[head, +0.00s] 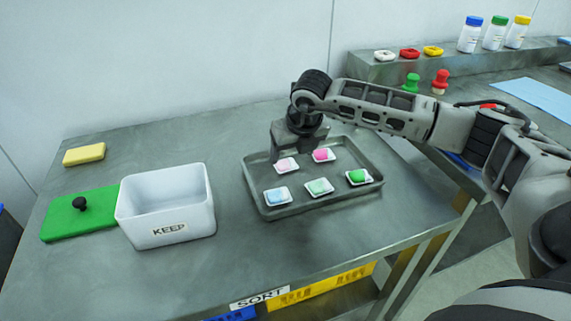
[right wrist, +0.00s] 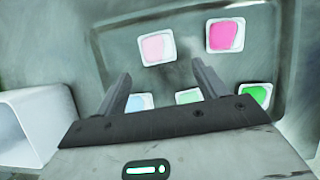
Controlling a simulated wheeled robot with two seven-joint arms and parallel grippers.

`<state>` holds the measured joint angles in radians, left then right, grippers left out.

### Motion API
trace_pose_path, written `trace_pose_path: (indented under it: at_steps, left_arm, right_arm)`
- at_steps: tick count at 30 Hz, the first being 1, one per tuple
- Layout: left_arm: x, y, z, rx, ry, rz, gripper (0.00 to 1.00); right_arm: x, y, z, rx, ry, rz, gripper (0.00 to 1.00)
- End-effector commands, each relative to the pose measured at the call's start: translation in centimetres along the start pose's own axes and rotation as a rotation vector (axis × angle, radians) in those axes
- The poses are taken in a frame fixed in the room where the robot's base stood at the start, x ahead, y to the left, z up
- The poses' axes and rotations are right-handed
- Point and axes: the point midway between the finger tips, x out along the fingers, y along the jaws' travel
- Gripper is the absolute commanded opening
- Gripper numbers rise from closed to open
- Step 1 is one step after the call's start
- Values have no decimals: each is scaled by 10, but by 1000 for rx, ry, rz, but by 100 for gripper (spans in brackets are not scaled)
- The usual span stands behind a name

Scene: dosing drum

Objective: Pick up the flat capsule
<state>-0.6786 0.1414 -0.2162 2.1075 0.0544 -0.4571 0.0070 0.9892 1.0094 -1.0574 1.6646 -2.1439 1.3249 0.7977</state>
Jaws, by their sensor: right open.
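Several small capsules lie in white square dishes on a grey tray (head: 258,201): pale pink (head: 282,165), bright pink (head: 322,154), light blue (head: 276,196), pale green (head: 319,187) and green (head: 357,176). I cannot tell for sure which one is the flat capsule. My right gripper (head: 290,150) is over the tray's back left part, close to the pale pink capsule. In the right wrist view my right gripper (right wrist: 163,76) is open and empty, with the pale pink capsule (right wrist: 157,47) just beyond its fingertips. My left gripper is not in view.
A white KEEP box (head: 190,208) stands left of the tray. Its green lid (head: 70,222) with a black knob and a yellow block (head: 84,154) lie farther left. A shelf (head: 385,70) at the back right holds bottles and small dishes. The front table area is clear.

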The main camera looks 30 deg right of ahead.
Motion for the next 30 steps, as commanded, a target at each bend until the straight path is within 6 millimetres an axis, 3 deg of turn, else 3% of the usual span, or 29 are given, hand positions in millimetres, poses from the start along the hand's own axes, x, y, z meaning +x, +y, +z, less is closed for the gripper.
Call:
trace_pose_path:
  at_steps: [5,12,22,27,30]
  left_arm:
    - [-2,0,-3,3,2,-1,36]
    - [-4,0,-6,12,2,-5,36]
    - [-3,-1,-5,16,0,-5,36]
    - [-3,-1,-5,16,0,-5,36]
    - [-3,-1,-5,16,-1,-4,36]
  right_arm:
    - [12,1,1,0,2,1,71]
    - [48,2,3,0,2,1,71]
    - [55,2,3,-1,-1,1,71]
    - [55,2,3,0,-1,1,24]
    - [55,2,3,0,-1,2,23]
